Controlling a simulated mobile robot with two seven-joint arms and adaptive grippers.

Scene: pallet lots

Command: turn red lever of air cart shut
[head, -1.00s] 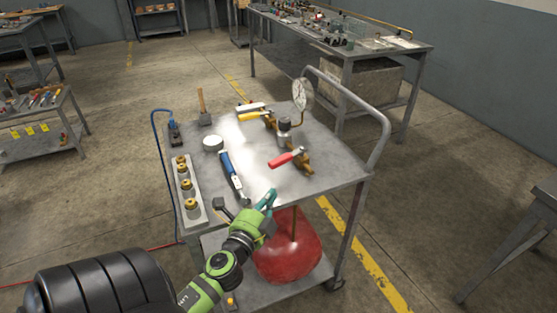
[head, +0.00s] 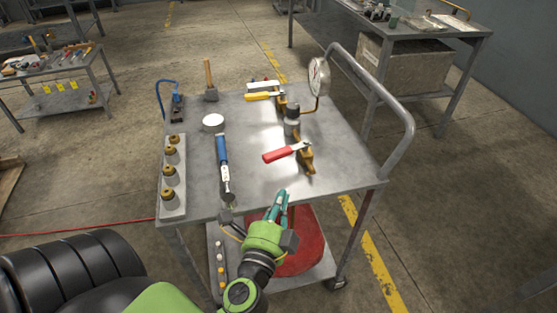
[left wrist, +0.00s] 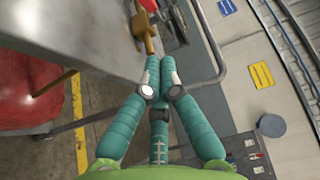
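The air cart (head: 250,185) is a grey metal cart with a bent push handle at its right. The red lever (head: 279,154) sits on a brass valve (head: 305,158) on the right part of the cart top and points left. My left gripper (head: 281,197) is at the cart's front edge, below and in front of the red lever and apart from it. Its teal fingers are close together with nothing seen between them. In the left wrist view the fingertips (left wrist: 160,65) meet just short of a brass part (left wrist: 147,35). My right gripper is not in view.
A yellow lever (head: 262,96) and a pressure gauge (head: 319,77) stand behind the red lever. A blue-handled tool (head: 222,150) and a strip of brass fittings (head: 172,190) lie left. A red tank (head: 305,250) is on the lower shelf. The cart top's front middle is clear.

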